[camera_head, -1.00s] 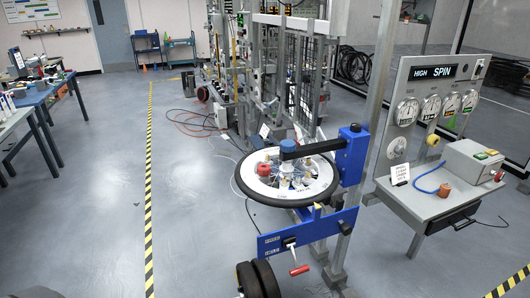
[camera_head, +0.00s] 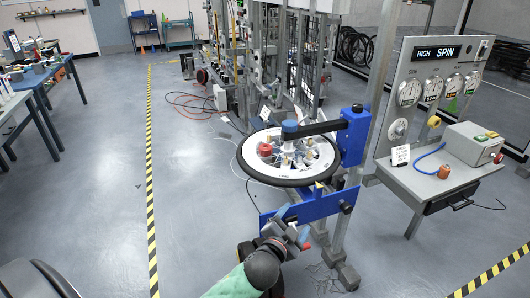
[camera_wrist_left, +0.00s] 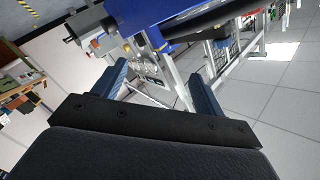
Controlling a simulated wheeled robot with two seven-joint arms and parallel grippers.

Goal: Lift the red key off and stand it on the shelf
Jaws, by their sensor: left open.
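A red knob-like piece (camera_head: 265,150), which looks like the red key, sits on the left part of the white disc of the wheel (camera_head: 318,172), under the blue-capped arm, in the head view. It is small there, and I cannot tell how it is seated. My left gripper (camera_head: 291,226) is open and empty, in front of the blue panel (camera_head: 325,206), nearer to me and lower than the wheel. The left wrist view shows its two blue fingers (camera_wrist_left: 159,78) spread apart, with the blue frame beyond them. The red-handled crank on the panel is largely hidden by my gripper. My right gripper is not in view.
A dark horizontal arm (camera_head: 318,128) spans the wheel from a blue block (camera_head: 354,135). At right stand a grey table (camera_head: 425,185) and the SPIN gauge panel (camera_head: 440,75). Blue benches (camera_head: 42,90) are at left. The floor left of the wheel is clear.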

